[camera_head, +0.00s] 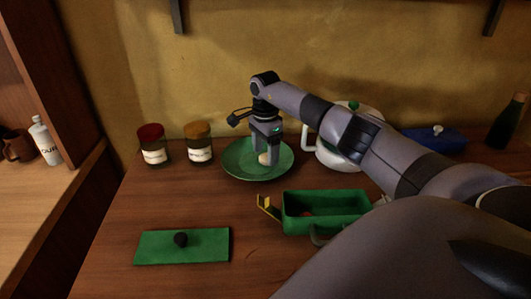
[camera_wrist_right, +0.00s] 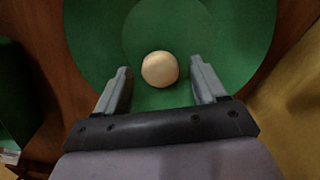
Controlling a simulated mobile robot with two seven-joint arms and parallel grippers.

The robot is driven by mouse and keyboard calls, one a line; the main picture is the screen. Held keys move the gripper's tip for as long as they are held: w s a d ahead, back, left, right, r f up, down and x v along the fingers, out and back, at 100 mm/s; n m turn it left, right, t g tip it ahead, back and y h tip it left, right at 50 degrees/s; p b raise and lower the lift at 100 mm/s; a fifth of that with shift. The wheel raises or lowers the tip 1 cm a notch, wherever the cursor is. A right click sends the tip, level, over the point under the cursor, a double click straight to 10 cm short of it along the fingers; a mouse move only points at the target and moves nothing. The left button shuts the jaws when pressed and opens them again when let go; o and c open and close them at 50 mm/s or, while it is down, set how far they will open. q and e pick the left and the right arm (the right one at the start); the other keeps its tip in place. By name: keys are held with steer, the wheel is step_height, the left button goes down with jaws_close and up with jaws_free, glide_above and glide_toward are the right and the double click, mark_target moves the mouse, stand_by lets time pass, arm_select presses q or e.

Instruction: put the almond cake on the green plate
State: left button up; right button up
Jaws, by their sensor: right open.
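The almond cake (camera_wrist_right: 160,69) is a small round pale piece. It rests on the green plate (camera_wrist_right: 95,45), between and slightly beyond my right gripper's fingertips. In the head view the almond cake (camera_head: 264,158) shows low between the fingers, over the green plate (camera_head: 237,165). My right gripper (camera_head: 266,152) points down over the plate, and its two fingers stand open on either side of the cake with gaps in the wrist view (camera_wrist_right: 161,88). My left gripper is not in view.
A green open box (camera_head: 325,201) with a yellow latch stands in front of the plate. A green lid (camera_head: 206,246) with a dark knob lies at front left. Two jars (camera_head: 152,146) stand left of the plate; a white teapot (camera_head: 335,155) is right of it.

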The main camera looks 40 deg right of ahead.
mark_target(265, 156)
step_height(265, 156, up, 11)
steer(key=shift+b, duration=0.3)
stand_by(0.5)
